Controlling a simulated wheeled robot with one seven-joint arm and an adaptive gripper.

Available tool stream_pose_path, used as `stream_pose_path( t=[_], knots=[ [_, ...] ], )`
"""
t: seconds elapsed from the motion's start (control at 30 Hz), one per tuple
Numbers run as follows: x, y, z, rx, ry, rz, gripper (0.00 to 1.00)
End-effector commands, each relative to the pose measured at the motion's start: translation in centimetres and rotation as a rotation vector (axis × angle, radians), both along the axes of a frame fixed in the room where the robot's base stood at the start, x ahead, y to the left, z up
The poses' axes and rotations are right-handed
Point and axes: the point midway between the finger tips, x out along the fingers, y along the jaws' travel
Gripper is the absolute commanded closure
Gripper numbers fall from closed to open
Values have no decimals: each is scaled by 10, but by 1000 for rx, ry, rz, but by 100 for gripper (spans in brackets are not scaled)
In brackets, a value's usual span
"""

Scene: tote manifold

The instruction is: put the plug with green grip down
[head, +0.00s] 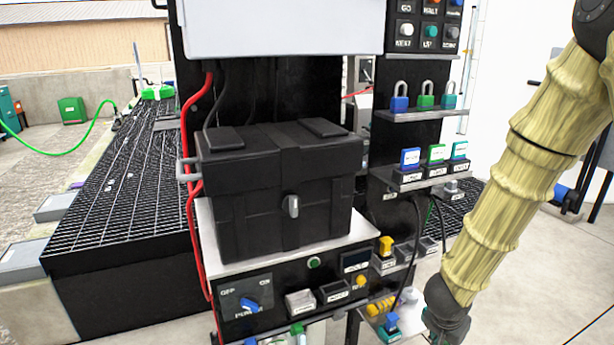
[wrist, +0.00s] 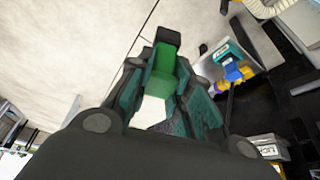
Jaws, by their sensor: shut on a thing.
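The plug with green grip (wrist: 162,72) is in the wrist view, between the fingers of my gripper (wrist: 165,95). My gripper is shut on it. The plug's green body shows with a dark block at its far end. Pale floor shows behind it, so it is held clear of any surface in that view. In the head view the dark end of my arm is at the lower right edge of the picture, and the fingers and the held plug are cut off or hidden there.
A blue and yellow part (wrist: 235,72) sits on a small shelf right of my gripper. In the head view, labelled shelves (head: 425,180) carry padlocks and coloured blocks. A black case (head: 280,190) stands on the panel ledge. A red cable (head: 190,170) hangs left of it.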

Motion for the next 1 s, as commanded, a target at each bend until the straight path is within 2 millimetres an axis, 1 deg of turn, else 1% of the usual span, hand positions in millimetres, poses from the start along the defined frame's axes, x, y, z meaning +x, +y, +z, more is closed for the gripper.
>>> stream_pose_path(
  t=[0.03, 0.5, 1.0],
  knots=[
    [3, 5, 19, -2, -1, 30, 100],
    [27, 55, 106, -1, 1, 335, 100],
    [40, 110, 197, 0, 1, 657, 100]
  ],
)
